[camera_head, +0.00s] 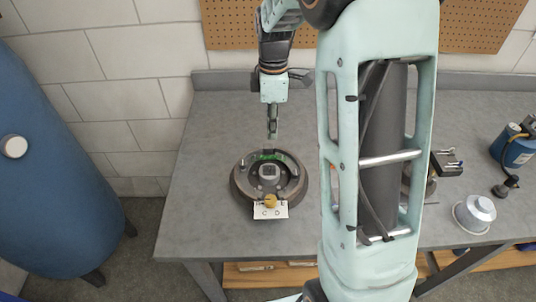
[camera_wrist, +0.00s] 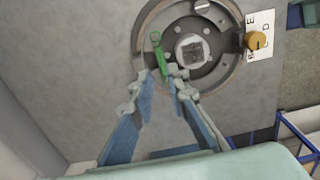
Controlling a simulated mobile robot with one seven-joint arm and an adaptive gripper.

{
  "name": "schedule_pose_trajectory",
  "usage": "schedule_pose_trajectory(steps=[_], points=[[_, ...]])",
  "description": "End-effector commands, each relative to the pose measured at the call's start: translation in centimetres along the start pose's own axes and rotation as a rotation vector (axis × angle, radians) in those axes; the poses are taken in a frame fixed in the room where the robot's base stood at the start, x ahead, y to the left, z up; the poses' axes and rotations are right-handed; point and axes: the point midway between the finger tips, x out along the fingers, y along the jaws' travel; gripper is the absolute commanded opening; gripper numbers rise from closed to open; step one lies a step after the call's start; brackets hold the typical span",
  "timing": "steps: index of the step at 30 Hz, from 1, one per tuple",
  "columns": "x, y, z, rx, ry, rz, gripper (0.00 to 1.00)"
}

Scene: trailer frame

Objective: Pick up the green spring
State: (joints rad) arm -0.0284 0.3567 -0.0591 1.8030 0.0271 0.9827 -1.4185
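The green spring (camera_head: 267,156) lies in the far part of a round dark drum-like fixture (camera_head: 239,186) on the grey bench. In the wrist view the spring (camera_wrist: 161,59) shows as a short green bar, left of a light square hub (camera_wrist: 192,51). My gripper (camera_head: 272,136) points down over the far side of the fixture. In the wrist view my gripper (camera_wrist: 164,76) has its two fingertips apart, with the near end of the spring appearing between them. I cannot tell whether either finger touches it. The gripper looks open.
A yellow knob (camera_head: 270,201) and a lettered white card (camera_head: 262,212) are at the fixture's front. A silver round part (camera_head: 475,213), a dark block (camera_head: 446,163) and a blue canister (camera_head: 517,150) are at right. The bench (camera_head: 205,140) left of the fixture is clear.

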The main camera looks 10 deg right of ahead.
Motion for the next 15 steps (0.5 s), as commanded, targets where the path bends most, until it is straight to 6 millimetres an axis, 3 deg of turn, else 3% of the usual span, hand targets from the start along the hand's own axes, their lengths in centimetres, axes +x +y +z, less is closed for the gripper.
schedule_pose_trajectory(steps=[6, 15], points=[[3.5, -0.1, 0.1, 0.0, -0.002, -0.004, 0.15], [6.3, -0.2, 0.2, 0.002, -0.003, -0.005, 0.15]])
